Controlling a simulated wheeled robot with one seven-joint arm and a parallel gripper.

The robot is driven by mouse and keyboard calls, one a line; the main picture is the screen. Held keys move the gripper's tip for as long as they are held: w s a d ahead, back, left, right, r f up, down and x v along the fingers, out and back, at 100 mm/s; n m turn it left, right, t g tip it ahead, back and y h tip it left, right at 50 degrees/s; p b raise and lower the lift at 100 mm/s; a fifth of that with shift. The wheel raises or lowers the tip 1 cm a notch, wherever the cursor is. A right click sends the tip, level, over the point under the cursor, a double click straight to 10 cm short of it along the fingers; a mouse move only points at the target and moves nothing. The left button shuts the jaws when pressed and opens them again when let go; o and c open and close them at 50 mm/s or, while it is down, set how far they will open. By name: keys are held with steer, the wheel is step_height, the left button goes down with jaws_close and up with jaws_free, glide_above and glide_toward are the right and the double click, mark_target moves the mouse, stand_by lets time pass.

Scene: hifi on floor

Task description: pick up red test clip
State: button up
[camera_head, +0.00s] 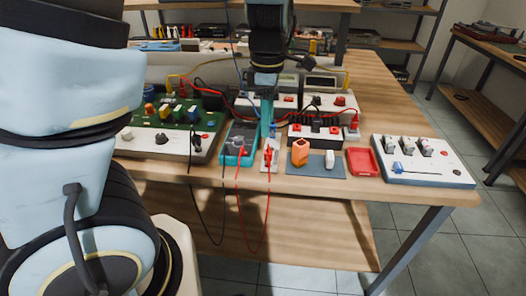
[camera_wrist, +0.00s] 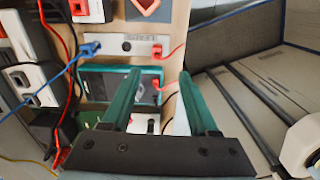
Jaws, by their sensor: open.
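A red clip (camera_head: 268,155) with a red wire sits at the front end of a narrow white strip (camera_head: 271,165) near the table's front edge. In the wrist view a red clip (camera_wrist: 158,53) sits at one end of the white strip (camera_wrist: 125,44), with a blue clip (camera_wrist: 90,49) at the other end. A second red connector (camera_head: 240,158) is at the front of the teal meter (camera_head: 238,140), beside the strip. My gripper (camera_head: 266,125) points down above the strip and meter. In the wrist view my gripper (camera_wrist: 160,73) is open, with nothing held between its fingers.
A green circuit board (camera_head: 175,120) stands left of the meter. To the right are a dark mat (camera_head: 322,170) with an orange block (camera_head: 300,152), a red tray (camera_head: 362,161) and a white switch panel (camera_head: 425,160). Loose wires hang over the front edge.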

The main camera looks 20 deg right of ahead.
steer(key=shift+s+d+f, duration=0.15)
steer(key=shift+d+f, duration=0.15)
steer(key=shift+d, duration=0.15)
glide_above(268, 151)
steer(key=f, duration=0.4)
steer(key=shift+s+d+f, duration=0.15)
steer(key=shift+s+f, duration=0.15)
steer(key=shift+s, duration=0.1)
steer(key=shift+w+f, duration=0.15)
steer(key=shift+f, duration=1.25)
steer(key=shift+w+f, duration=0.15)
steer(key=shift+f, duration=1.2)
jaws_close()
